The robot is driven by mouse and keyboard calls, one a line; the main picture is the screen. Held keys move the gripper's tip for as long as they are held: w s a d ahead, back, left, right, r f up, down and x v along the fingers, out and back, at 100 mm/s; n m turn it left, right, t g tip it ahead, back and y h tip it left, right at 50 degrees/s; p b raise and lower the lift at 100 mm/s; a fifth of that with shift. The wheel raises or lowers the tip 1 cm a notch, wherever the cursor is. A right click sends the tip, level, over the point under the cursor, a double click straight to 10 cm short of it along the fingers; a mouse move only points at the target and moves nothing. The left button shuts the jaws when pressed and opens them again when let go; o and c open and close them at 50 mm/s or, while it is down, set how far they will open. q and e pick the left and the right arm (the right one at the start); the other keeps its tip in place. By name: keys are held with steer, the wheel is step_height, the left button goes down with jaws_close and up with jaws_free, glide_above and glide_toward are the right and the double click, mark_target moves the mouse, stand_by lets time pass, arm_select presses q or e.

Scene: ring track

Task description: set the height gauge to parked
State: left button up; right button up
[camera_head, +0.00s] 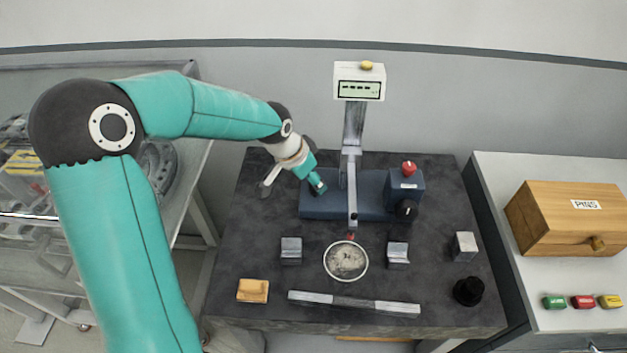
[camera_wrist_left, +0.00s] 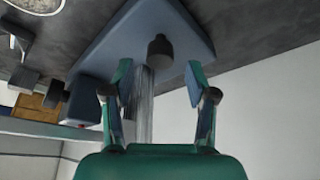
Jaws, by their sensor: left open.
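The height gauge has a blue base (camera_head: 370,208), a grey column (camera_head: 354,128) and a white display box (camera_head: 359,82) on top, whose small screen text I cannot read for sure. A grey arm crosses the column and reaches forward above the table. My left gripper (camera_head: 318,188) is at the left end of the base. In the left wrist view my left gripper (camera_wrist_left: 158,68) is open, with a dark round knob (camera_wrist_left: 160,50) on the blue base (camera_wrist_left: 145,25) beyond its fingertips. The column (camera_wrist_left: 145,105) shows behind the fingers. I cannot tell any contact. My right gripper is not in view.
The gauge has a red knob (camera_head: 408,168) and a black knob (camera_head: 405,209) at its right end. In front are metal blocks (camera_head: 291,250), a round dish (camera_head: 346,261) and a long bar (camera_head: 353,303). A wooden box (camera_head: 567,219) stands on the right table.

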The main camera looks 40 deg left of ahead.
arm_select(q)
steer(key=shift+x, duration=1.4)
steer(key=shift+c, duration=0.3)
jaws_close()
